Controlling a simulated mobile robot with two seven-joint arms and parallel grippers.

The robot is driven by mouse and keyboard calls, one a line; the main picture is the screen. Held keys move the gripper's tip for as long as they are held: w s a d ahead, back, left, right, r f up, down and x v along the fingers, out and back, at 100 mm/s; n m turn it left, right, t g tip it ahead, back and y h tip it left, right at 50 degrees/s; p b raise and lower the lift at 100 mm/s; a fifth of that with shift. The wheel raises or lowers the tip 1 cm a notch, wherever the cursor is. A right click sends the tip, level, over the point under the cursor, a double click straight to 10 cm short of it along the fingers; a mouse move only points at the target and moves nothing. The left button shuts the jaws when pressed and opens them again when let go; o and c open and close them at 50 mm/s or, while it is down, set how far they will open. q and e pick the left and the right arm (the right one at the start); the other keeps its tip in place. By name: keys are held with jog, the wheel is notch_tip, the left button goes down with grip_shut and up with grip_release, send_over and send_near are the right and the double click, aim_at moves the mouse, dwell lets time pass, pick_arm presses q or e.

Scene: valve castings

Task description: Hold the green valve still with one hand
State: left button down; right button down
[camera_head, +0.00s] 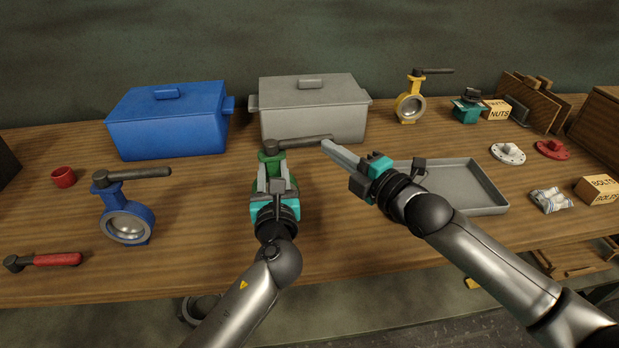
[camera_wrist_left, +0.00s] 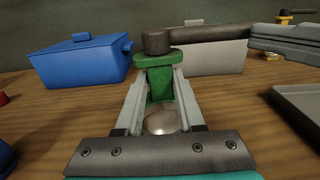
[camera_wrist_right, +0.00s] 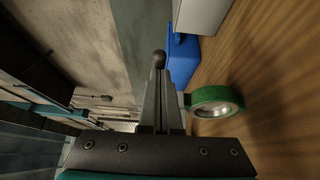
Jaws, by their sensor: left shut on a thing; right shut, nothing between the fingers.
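The green valve (camera_head: 268,160) stands upright on the table in front of the grey box, with its dark lever handle (camera_head: 300,143) pointing right. My left gripper (camera_head: 272,172) is shut on the valve's green neck (camera_wrist_left: 158,84), one finger on each side. In the right wrist view the valve's green ring (camera_wrist_right: 216,101) shows beside the fingers. My right gripper (camera_head: 328,146) is shut and empty, with its fingertips at the free end of the handle. I cannot tell whether they touch it. My left gripper hides much of the valve body in the head view.
A blue valve (camera_head: 127,222) and a red-handled tool (camera_head: 45,261) are at left. A blue box (camera_head: 168,125) and a grey box (camera_head: 310,108) stand behind. A grey tray (camera_head: 487,208) lies under my right arm. A yellow valve (camera_head: 410,103) stands at the back right.

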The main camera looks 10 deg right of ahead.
pick_arm(q)
jog(key=shift+d+r, duration=0.1)
jog(key=shift+r, duration=0.1)
pick_arm(e)
jog(key=shift+d, duration=0.1)
jog(key=s+d, duration=0.6)
jog(key=d, duration=0.3)
jog(key=shift+s+d, duration=0.2)
jog(key=shift+d, duration=0.1)
pick_arm(q)
jog(key=shift+c, duration=2.4)
grip_release()
jog(key=shift+f, duration=0.15)
jog(key=shift+s, duration=0.15)
